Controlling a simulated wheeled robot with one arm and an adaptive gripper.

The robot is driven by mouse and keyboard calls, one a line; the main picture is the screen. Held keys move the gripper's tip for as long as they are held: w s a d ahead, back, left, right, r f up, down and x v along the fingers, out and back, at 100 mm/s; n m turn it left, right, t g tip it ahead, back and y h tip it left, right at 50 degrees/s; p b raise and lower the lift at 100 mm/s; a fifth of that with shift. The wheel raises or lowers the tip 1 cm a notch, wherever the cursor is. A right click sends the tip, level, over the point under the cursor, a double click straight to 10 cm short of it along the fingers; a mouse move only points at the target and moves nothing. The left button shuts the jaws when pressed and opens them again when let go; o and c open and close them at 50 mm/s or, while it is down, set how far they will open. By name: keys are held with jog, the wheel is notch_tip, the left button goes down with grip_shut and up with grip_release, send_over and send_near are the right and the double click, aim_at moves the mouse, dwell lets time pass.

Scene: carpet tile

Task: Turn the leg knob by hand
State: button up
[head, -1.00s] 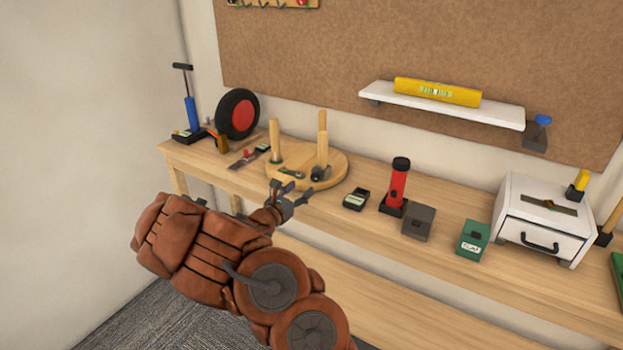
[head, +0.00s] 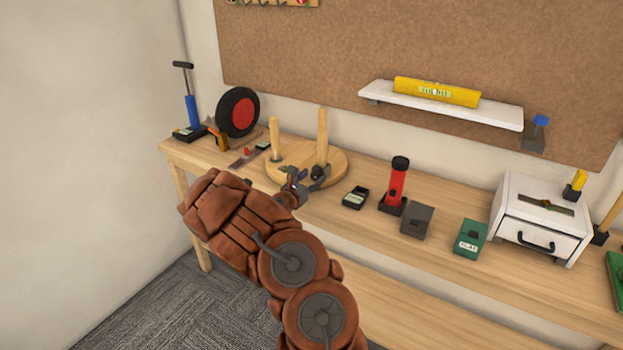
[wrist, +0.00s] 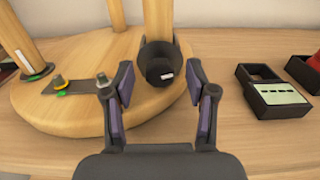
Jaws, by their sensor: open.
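A round wooden board (head: 335,165) lies on the bench with upright wooden legs; it also fills much of the wrist view (wrist: 60,120). A dark, cup-shaped knob (wrist: 160,64) sits at the foot of one leg (wrist: 157,20). I cannot tell for sure that it is the leg knob. My gripper (wrist: 160,80) is open, with its two purple-padded fingers to either side of and nearer than the dark knob. I see no clear contact. In the head view my gripper (head: 306,185) is at the board's front edge, partly hiding it.
A metal strip (wrist: 75,88) with a yellow-and-green piece and a grey stud is on the board, left of my fingers. Bare bench lies between board and box.

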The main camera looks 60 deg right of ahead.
grip_shut()
dwell(0.3)
jog(key=shift+n, duration=0.3)
jog(key=shift+n+b, duration=0.3)
jog(key=shift+n, duration=1)
grip_release()
jog(key=shift+a, duration=0.1)
